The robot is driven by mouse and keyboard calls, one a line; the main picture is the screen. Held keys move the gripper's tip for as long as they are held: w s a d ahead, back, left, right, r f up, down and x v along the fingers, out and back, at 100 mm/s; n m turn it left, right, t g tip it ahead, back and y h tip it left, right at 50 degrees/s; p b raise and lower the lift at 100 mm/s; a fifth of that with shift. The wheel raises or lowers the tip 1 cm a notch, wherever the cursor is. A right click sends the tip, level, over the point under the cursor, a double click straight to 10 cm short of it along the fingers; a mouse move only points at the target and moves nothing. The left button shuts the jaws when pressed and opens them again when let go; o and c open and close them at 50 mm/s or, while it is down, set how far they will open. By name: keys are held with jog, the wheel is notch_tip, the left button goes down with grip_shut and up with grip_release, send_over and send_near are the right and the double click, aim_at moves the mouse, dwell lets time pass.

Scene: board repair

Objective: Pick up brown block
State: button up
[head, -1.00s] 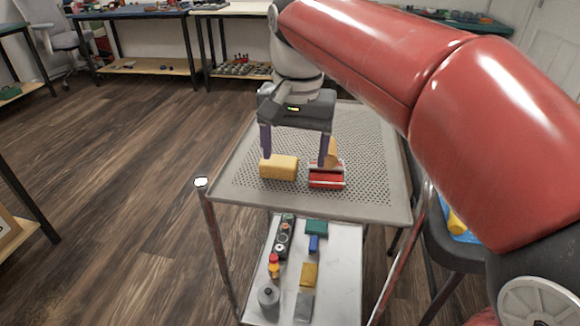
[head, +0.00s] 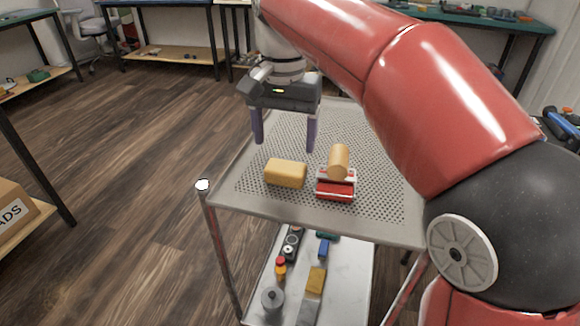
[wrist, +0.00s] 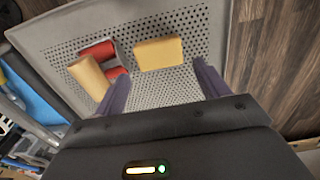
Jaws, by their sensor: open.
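A yellow-brown block (head: 286,173) with rounded edges lies on the perforated top of a grey cart (head: 235,192). It is the closest match to the brown block, and it also shows in the wrist view (wrist: 158,53). My gripper (head: 284,146) is open and empty, its two purple fingers pointing down, behind and above the block in the head view. In the wrist view the block lies beyond the fingertips, roughly between them. Nothing hides the block in either view.
Just right of the block, a tan cylinder (head: 339,161) rests on a red and white object (head: 335,190). The cart's lower shelf holds small items, including a yellow-brown piece (head: 316,280) and a grey cylindrical item (head: 272,300). The cart top's left side is clear.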

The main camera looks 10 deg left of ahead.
aim_at(286, 166)
notch_tip(286, 166, down, 7)
jog(key=shift+d+f+b, duration=0.1)
jog(key=shift+f+b, duration=0.1)
jog(key=shift+b, duration=0.4)
jog(key=shift+c, duration=0.2)
jog(key=c, duration=0.7)
notch_tip(286, 166, up, 10)
jog(key=shift+r+p, duration=0.1)
jog(key=shift+p, duration=0.9)
